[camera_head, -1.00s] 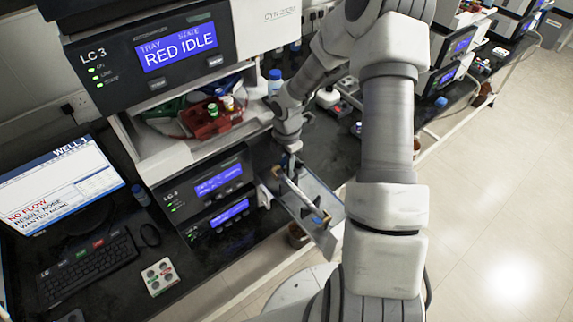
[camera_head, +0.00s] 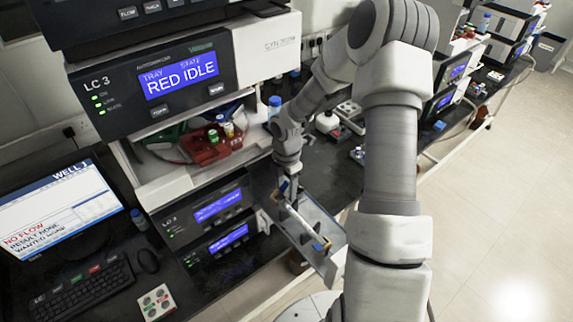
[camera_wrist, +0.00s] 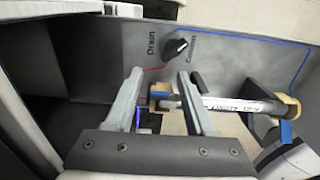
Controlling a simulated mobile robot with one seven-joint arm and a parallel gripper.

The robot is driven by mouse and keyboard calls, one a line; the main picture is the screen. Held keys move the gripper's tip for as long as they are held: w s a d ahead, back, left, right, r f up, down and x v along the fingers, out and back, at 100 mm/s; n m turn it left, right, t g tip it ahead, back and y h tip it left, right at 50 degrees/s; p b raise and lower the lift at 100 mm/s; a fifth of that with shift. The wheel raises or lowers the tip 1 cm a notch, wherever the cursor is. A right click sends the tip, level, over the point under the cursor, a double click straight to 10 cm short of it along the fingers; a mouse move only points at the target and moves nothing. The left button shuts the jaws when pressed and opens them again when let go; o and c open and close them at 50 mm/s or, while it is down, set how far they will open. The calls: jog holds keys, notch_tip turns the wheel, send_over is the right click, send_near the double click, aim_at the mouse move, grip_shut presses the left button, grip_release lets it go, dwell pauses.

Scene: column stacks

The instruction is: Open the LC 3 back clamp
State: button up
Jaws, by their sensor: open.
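The open LC 3 tray (camera_head: 322,222) sticks out from the LC 3 unit (camera_head: 205,215), and a white column (camera_head: 303,222) lies along it. The column (camera_wrist: 232,104) has a printed label in the wrist view. The back clamp (camera_wrist: 160,90), a tan block at the column's left end, lies between and just beyond my fingers. A blue piece shows beside my left finger. The front clamp (camera_wrist: 291,108), tan with a blue piece, is at the column's right end. My gripper (camera_wrist: 160,73) is open, its fingers on either side of the back clamp; contact cannot be told.
A dark drain/column knob (camera_wrist: 178,48) sits on the tray wall close beyond my fingertips. A red tray with bottles (camera_head: 208,148) stands on the shelf above. The keyboard (camera_head: 82,288) and monitor (camera_head: 55,212) are at left. The floor at right is clear.

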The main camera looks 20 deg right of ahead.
notch_tip(320, 180, up, 16)
jog(key=shift+b, duration=0.3)
jog(key=shift+d, duration=0.15)
notch_tip(320, 180, up, 6)
jog(key=r+m+t+h+b, duration=0.1)
jog(key=m+t+h+b, duration=0.25)
jog(key=m, duration=0.35)
send_over(287, 182)
jog(key=s+d, duration=0.3)
jog(key=s, duration=0.1)
jog(key=s+d+r+m+t+h+b, duration=0.1)
jog(key=s+d+r+m+t+b, duration=0.15)
jog(key=r+m, duration=0.2)
jog(key=s+a+f+m+y, duration=0.1)
jog(key=s+a+m+y, duration=0.1)
jog(key=s+a+m, duration=0.3)
jog(key=s+a+f+m+y, duration=0.1)
jog(key=s+a+m, duration=0.4)
jog(key=s, duration=0.5)
jog(key=shift+s+a+f+y, duration=0.15)
jog(key=shift+s+a+y, duration=0.2)
jog(key=shift+a+y, duration=0.3)
